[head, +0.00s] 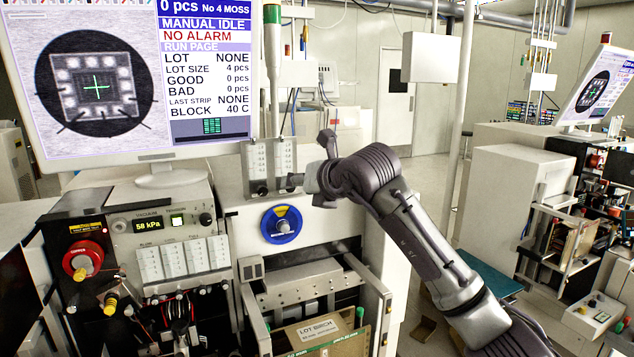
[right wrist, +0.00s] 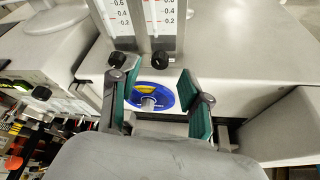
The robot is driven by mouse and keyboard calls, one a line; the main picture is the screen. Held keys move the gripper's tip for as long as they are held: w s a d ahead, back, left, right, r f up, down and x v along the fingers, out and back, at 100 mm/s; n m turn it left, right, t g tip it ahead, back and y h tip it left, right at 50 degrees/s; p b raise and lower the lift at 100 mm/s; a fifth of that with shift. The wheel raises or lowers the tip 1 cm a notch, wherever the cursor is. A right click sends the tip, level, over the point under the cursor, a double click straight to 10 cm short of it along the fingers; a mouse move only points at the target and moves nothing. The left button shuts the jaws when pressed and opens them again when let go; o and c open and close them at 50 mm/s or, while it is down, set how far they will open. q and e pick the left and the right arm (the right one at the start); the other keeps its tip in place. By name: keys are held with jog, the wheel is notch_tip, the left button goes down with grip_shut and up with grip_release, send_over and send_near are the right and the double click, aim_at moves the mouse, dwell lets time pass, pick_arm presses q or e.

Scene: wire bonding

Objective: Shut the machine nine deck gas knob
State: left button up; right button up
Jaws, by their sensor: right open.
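Two clear flow meters with red scale marks, the left one (head: 258,162) and the right one (head: 284,158), stand on the machine deck below the monitor. Each has a black knob at its foot; in the right wrist view these are the left knob (right wrist: 117,60) and the right knob (right wrist: 159,60). No label tells me which is the gas knob. My right gripper (head: 316,172) is just right of the meters. In the right wrist view its green-padded fingers (right wrist: 158,78) are spread and empty, with the right knob between their tips, apart from both. My left gripper is out of view.
A blue dial (head: 282,224) with a yellow label is on the machine front below the meters. The monitor (head: 130,80) stands close left. A red knob (head: 83,261) and a gauge panel (head: 165,224) are lower left. Open floor (head: 430,180) lies behind my right arm.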

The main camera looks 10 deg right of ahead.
jog(key=v, duration=0.9)
